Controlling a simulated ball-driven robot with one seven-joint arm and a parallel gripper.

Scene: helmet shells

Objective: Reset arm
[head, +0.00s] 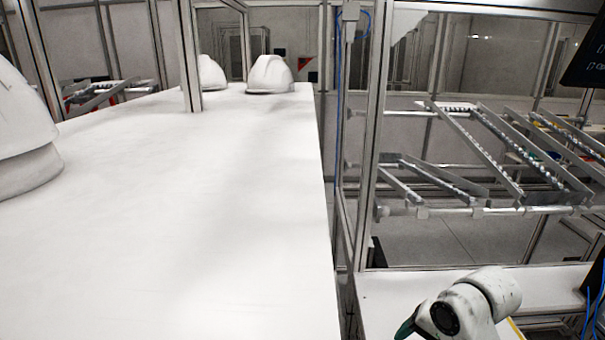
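A white jointed arm part (470,305) with a dark round cap shows at the lower right, and it looks like a link of my arm. A dark green piece at its lower left is cut off by the bottom edge, and I cannot tell what it is. My gripper is not in view, so its opening and anything in it are hidden.
A long white table (190,200) fills the left and is mostly bare. A large white helmet shell (22,130) is cut off at its left edge; two smaller helmets, one (270,75) beside another (210,73), stand at its far end. Metal posts and a roller rack (490,150) stand right.

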